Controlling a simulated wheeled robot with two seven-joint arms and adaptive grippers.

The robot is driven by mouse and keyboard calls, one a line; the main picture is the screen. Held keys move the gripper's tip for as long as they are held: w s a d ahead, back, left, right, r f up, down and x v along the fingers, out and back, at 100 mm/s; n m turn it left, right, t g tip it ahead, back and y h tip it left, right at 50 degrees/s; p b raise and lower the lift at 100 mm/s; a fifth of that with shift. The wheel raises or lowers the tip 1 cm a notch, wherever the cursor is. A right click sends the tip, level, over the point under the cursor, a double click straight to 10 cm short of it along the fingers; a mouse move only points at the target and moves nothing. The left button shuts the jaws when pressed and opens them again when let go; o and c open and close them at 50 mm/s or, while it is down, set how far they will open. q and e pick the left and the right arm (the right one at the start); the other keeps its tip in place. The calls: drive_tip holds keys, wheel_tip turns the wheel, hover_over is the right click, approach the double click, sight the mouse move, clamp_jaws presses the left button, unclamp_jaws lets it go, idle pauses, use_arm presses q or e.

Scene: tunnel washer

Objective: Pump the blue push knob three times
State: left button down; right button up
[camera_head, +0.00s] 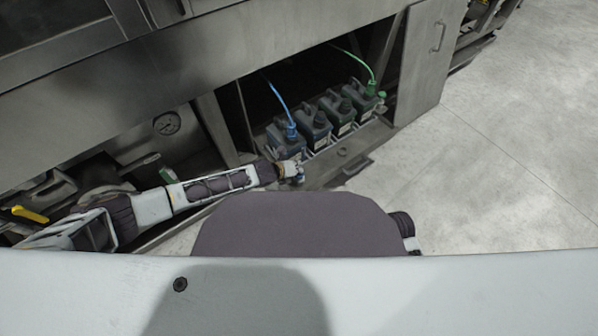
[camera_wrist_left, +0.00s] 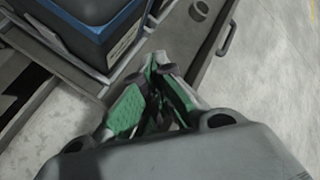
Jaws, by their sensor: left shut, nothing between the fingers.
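A blue cap (camera_head: 291,131) with a blue hose sits on top of the leftmost dark container (camera_head: 283,143) in the low open bay. It is the only clear blue knob-like part I see, and I cannot tell if it can be pushed. My left gripper (camera_head: 297,172) is shut and empty, low in front of that container and apart from the cap. In the left wrist view the green-padded fingers (camera_wrist_left: 158,72) meet at the tips, over the metal ledge. The container's blue-edged side (camera_wrist_left: 98,48) shows at top left there; its cap is out of frame. My right gripper is not in view.
Several dark containers stand in a row; the far one has a green hose (camera_head: 369,68). A metal ledge (camera_head: 330,172) with a small round fitting (camera_head: 342,152) runs in front. A steel panel (camera_head: 424,60) bounds the bay at right. The floor (camera_head: 500,150) at right is clear.

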use_arm(q)
drive_tip(key=shift+f, duration=0.55)
idle(0.7)
drive_tip(key=shift+s+r, duration=0.1)
idle(0.3)
drive_tip(key=shift+r+p, duration=1.7)
drive_tip(key=shift+p, duration=0.05)
